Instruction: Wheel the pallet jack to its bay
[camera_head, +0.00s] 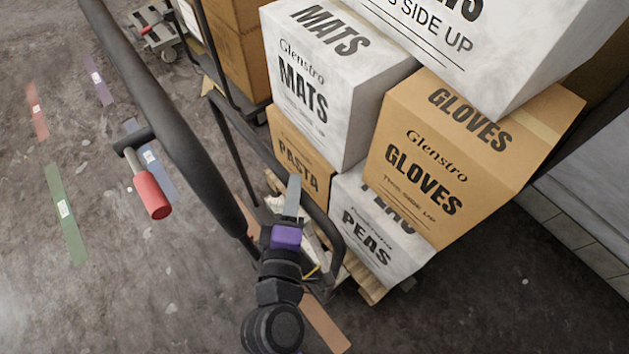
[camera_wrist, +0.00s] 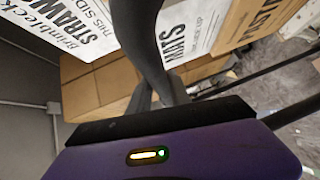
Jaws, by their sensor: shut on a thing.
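The pallet jack's thick black handle (camera_head: 185,130) runs from the upper left down to my gripper, with a red-tipped lever (camera_head: 152,195) on its side. My gripper (camera_head: 292,195), with a purple body, is at the handle's lower end, beside a thinner black tubular frame. In the wrist view a black tube (camera_wrist: 148,45) rises from just beyond the gripper's dark edge. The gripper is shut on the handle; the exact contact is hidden. Strips of coloured tape lie on the floor at left: green (camera_head: 65,212), red (camera_head: 37,110), purple (camera_head: 98,82) and blue (camera_head: 150,160).
A small wheeled item (camera_head: 158,28) and a loaded cart are at the top. The floor at left is open. An orange strip (camera_head: 325,328) lies below.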

